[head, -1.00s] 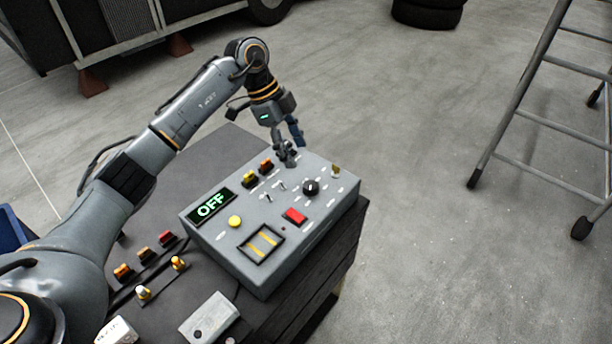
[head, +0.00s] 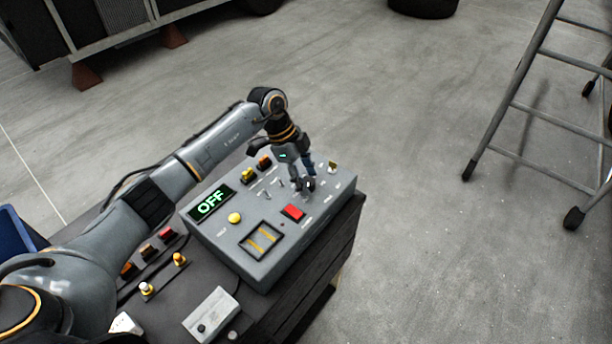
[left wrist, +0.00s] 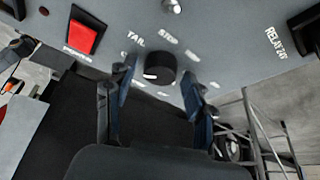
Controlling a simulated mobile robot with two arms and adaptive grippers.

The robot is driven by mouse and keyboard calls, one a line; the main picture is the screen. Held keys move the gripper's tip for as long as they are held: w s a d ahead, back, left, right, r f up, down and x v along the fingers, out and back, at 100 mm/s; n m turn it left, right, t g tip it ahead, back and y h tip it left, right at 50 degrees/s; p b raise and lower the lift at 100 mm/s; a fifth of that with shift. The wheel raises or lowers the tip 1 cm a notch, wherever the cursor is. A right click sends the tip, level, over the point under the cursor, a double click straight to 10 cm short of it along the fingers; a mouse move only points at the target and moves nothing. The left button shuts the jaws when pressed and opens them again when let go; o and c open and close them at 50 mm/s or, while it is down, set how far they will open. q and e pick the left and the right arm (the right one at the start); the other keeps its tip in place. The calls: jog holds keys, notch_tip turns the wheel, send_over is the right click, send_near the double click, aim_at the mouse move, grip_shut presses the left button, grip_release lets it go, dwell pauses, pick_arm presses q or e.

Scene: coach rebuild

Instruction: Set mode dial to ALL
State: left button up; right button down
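The mode dial (left wrist: 160,68) is a round black knob with a white pointer mark on the grey control box (head: 262,284). In the left wrist view the labels TAIL and STOP stand near it, and other labels are partly hidden. The pointer mark is on the knob's left side in that view. My left gripper (left wrist: 160,88) is open, one finger on each side of the dial; I cannot tell whether either finger touches it. In the head view the left gripper (head: 304,184) covers most of the dial. The display (head: 211,203) reads OFF. My right gripper is not in view.
A red button (head: 293,212), a yellow button (head: 234,218) and small toggle switches share the panel. The box stands on a dark bench (head: 330,262). A ladder (head: 520,100) stands at the right on open concrete floor.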

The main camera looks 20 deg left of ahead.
pick_arm(q)
jog(key=c, duration=0.9)
jog(key=shift+o, duration=0.2)
